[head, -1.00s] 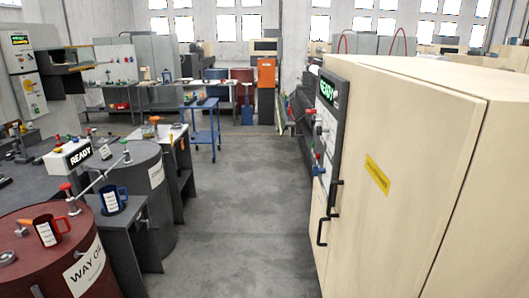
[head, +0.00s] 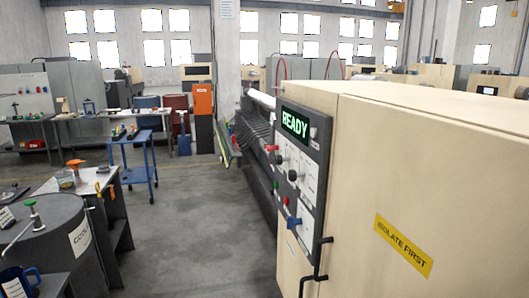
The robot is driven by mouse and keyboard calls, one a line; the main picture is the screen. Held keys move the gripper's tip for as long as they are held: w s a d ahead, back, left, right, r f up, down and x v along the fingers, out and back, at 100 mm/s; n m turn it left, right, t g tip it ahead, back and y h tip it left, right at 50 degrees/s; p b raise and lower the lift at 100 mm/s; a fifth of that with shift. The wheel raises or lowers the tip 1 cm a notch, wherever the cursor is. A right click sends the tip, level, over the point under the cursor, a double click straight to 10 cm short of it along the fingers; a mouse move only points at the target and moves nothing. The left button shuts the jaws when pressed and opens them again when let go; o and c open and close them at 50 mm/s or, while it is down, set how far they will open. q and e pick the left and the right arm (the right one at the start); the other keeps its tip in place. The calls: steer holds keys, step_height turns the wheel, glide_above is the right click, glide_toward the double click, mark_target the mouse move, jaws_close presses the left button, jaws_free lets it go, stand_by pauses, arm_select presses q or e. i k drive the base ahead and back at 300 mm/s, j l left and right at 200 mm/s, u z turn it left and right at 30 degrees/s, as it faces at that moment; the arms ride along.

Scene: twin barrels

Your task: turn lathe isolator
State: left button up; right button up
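The lathe is the large beige cabinet (head: 375,150) on the right, with a yellow "ISOLATE FIRST" label (head: 403,245). On its left end is a dark-framed control panel (head: 303,170) with a green-lit "READY" display (head: 294,123). The panel carries dark round knobs, a green button, a red button and a blue handle (head: 292,221) low down. The blue handle may be the isolator, but its label is too small to read. A black door handle (head: 315,270) is below the panel. Neither of my grippers is in view.
A grey barrel (head: 45,250) stands at the lower left beside a dark bench (head: 110,200). A blue trolley (head: 140,160) stands farther back. The grey floor (head: 200,220) between the barrel and the lathe is clear.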

mark_target(269, 148)
steer(key=i+j, duration=0.2)
steer(key=j, duration=0.15)
steer(key=i+j+u, duration=0.1)
steer(key=j, duration=0.3)
steer(key=i+j, duration=0.25)
steer(key=i+j+u, duration=0.1)
steer(key=j, duration=0.35)
steer(key=i, duration=0.1)
